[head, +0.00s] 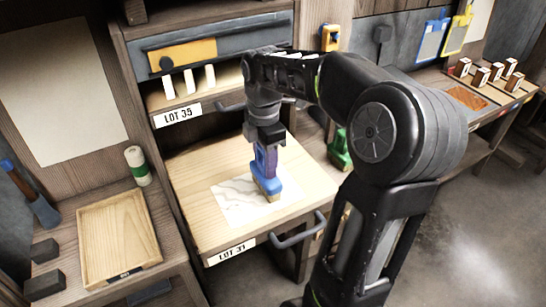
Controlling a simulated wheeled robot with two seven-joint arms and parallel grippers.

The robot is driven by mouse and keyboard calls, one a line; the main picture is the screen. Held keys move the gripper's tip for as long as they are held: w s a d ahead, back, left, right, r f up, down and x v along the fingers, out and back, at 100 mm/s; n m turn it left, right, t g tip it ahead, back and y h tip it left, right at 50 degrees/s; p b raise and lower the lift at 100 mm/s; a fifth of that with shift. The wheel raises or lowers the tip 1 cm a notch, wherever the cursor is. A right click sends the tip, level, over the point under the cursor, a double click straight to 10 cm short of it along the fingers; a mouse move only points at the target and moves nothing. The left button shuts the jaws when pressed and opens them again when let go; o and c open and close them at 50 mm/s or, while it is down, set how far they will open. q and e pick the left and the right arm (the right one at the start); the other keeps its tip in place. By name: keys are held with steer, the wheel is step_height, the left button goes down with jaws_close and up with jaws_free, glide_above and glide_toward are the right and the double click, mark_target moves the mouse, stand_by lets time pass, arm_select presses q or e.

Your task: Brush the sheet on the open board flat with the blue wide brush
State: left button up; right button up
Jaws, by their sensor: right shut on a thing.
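The open board (190,185) is a pale wooden pulled-out board with a label reading LOT 31 on its front edge. A white sheet with grey marks (236,208) lies on it, partly covered by the brush. The blue wide brush (268,184) stands roughly upright with its bristles at the right part of the sheet; I cannot tell whether they press on it. My right gripper (266,138) is above the brush and shut on its purple-blue handle. My left gripper is not in view.
A metal handle (300,232) sticks out at the board's front. A green item (339,150) is behind my right arm. Above is a LOT 35 drawer (178,115). At left are a wooden tray (118,240), a white-green roll (137,165) and dark blocks (44,285).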

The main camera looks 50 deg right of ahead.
steer(key=shift+w+a, duration=0.1)
steer(key=shift+a, duration=0.05)
steer(key=shift+w+a+f, duration=0.1)
steer(key=shift+w+a, duration=0.2)
steer(key=shift+a, duration=0.6)
steer(key=shift+w+a+f, duration=0.1)
steer(key=shift+w+a, duration=0.15)
steer(key=shift+a, duration=0.6)
steer(key=shift+w+a+r, duration=0.1)
steer(key=shift+w+a, duration=0.1)
steer(key=shift+a, duration=0.4)
steer(key=shift+w+a, duration=0.25)
steer(key=shift+a, duration=0.4)
steer(key=shift+w+a+r, duration=0.1)
steer(key=shift+w+a, duration=0.1)
steer(key=shift+a, duration=0.4)
steer(key=a, duration=0.1)
steer(key=w+a, duration=0.1)
steer(key=a, duration=0.1)
steer(key=shift+w+a, duration=0.15)
steer(key=shift+a, duration=0.1)
steer(key=shift+r, duration=0.15)
